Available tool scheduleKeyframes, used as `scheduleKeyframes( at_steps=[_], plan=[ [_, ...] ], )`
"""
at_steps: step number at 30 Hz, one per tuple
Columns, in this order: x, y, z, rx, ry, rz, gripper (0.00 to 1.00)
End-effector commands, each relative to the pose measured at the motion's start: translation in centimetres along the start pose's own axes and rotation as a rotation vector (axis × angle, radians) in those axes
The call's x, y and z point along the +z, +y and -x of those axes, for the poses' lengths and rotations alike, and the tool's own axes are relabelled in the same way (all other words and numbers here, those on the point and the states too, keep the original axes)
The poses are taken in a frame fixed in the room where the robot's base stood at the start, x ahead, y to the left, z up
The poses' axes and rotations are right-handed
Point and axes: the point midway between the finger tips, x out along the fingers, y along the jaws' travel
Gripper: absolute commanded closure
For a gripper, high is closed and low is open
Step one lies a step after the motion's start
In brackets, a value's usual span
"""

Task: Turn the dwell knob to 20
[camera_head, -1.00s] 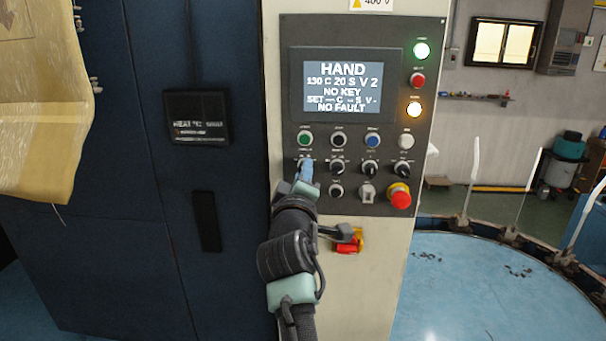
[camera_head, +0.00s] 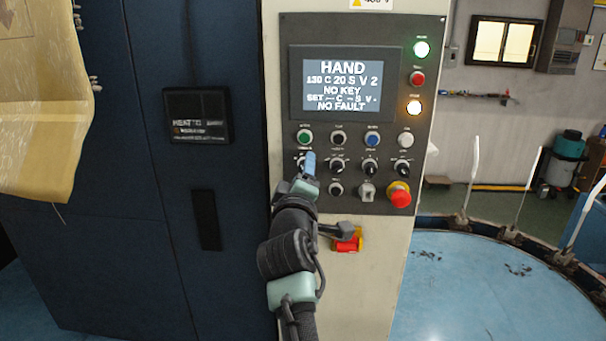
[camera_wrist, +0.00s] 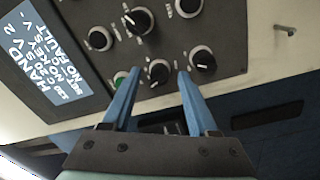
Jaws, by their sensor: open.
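The dark control panel (camera_head: 430,60) carries a row of black pointer knobs under coloured buttons. Its labels are too small to read, so I cannot tell which knob is the dwell knob. The screen (camera_head: 342,82) shows HAND, 130 C 20 S V 2, NO KEY and NO FAULT. My gripper (camera_wrist: 159,74) is open, with its blue fingertips on either side of the leftmost knob (camera_wrist: 158,69) in the wrist view, just below the green button (camera_wrist: 120,77). I cannot tell whether the fingers touch the knob. In the head view my gripper (camera_head: 309,163) partly covers that knob.
Other knobs (camera_wrist: 138,20) and (camera_wrist: 203,60) sit close beside my fingers. A red emergency button (camera_head: 399,195) is at the panel's lower right. A red and yellow switch (camera_head: 348,243) is below the panel. A blue round table (camera_head: 490,290) stands at right.

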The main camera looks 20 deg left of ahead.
Motion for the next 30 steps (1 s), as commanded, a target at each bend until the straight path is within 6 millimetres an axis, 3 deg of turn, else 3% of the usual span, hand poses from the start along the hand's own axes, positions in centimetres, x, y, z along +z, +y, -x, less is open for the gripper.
scheduleKeyframes(
  at_steps=[8, 30],
  plan=[
    [0.1, -0.1, 1.3, 0.002, 0.001, -0.001, 0.4],
    [0.1, -0.2, 11.9, 0.0, 0.0, -0.001, 0.4]
  ],
)
